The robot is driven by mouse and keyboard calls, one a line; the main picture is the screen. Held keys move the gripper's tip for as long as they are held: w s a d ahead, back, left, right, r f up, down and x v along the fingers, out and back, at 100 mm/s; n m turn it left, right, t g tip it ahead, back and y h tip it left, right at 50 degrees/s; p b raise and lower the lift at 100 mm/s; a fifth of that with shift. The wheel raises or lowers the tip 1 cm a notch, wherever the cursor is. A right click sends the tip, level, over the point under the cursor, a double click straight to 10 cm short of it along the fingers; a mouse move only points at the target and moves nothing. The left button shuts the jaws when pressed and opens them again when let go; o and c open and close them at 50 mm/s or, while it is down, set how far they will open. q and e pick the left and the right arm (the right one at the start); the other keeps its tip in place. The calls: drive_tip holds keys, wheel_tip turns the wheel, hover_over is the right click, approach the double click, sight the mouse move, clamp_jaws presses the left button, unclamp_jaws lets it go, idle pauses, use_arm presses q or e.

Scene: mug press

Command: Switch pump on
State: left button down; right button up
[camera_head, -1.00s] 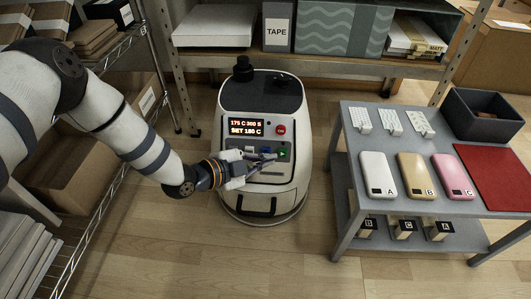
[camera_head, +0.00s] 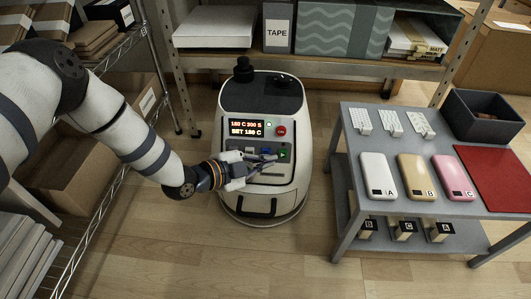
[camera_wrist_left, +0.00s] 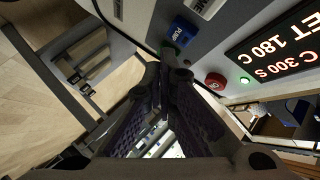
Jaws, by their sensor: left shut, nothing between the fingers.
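The white press machine (camera_head: 290,182) stands on the floor in the middle of the head view. Its display (camera_head: 246,128) reads 180 C 300 S over SET 180 C, and a small green lamp (camera_wrist_left: 245,80) beside it is lit. Contact cannot be told.
A shelf (camera_head: 320,65) stands behind the machine, and a wire rack is at left. Floor in front is clear.

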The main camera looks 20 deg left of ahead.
use_arm(q)
drive_tip(key=shift+w, duration=0.15)
drive_tip(key=shift+w+a+f, duration=0.1)
drive_tip(key=shift+w+a, duration=0.05)
drive_tip(key=shift+w, duration=0.15)
drive_tip(key=shift+w+a+f+b, duration=0.1)
drive_tip(key=shift+w+a+b, duration=0.05)
drive_tip(key=shift+w+b, duration=0.3)
idle(0.6)
drive_tip(key=shift+s+d+r+p, duration=0.1)
drive_tip(key=shift+s+d+p, duration=0.05)
drive_tip(key=shift+s+p, duration=0.3)
drive_tip(key=shift+s+d+r+p, duration=0.1)
drive_tip(key=shift+s+d+p, duration=0.05)
drive_tip(key=shift+s+p, duration=0.3)
drive_tip(key=shift+s, duration=0.1)
